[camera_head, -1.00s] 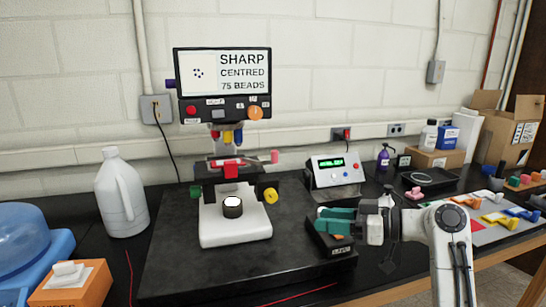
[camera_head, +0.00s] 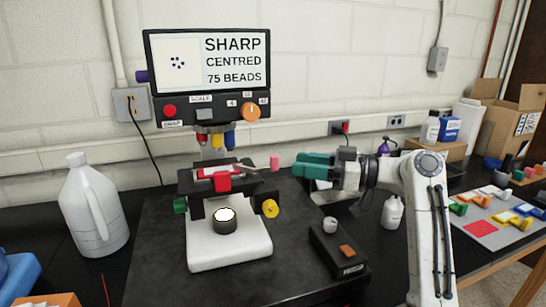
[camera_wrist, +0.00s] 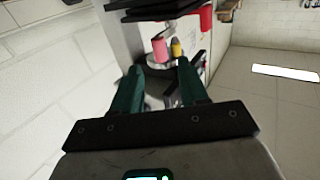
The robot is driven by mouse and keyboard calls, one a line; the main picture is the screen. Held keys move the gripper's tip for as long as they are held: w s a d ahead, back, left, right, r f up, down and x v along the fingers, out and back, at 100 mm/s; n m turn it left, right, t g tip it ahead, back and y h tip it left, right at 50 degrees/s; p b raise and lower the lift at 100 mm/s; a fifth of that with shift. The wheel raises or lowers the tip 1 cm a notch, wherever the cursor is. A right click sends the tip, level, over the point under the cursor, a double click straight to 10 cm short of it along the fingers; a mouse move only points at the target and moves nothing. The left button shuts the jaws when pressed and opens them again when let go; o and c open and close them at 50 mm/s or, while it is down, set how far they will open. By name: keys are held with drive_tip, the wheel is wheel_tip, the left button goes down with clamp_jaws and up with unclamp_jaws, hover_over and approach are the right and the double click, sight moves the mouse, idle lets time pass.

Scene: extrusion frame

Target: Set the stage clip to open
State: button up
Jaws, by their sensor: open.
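The stage clip is a thin lever with a pink knob (camera_head: 274,161) at the right of the microscope stage (camera_head: 196,186). A red and white slide piece (camera_head: 218,172) lies on the stage. My gripper (camera_head: 297,165) has teal fingers, open and empty, pointing left at the pink knob with a small gap in the head view. In the wrist view the pink knob (camera_wrist: 160,48) shows just beyond the open fingertips (camera_wrist: 160,71), roughly between them. The clip's pivot end is hard to make out.
The microscope's screen (camera_head: 207,62) and knobbed panel stand above the stage. A yellow focus knob (camera_head: 270,208) sits below the clip. A small black box (camera_head: 338,248) is on the bench below my gripper. A white jug (camera_head: 92,205) stands at left.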

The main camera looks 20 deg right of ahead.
sight(274, 170)
drive_tip(key=p+x, duration=0.1)
drive_tip(key=x, duration=0.6)
drive_tip(key=shift+w+a+p, duration=0.1)
drive_tip(key=shift+a+p, duration=0.1)
drive_tip(key=shift+p, duration=0.1)
clamp_jaws()
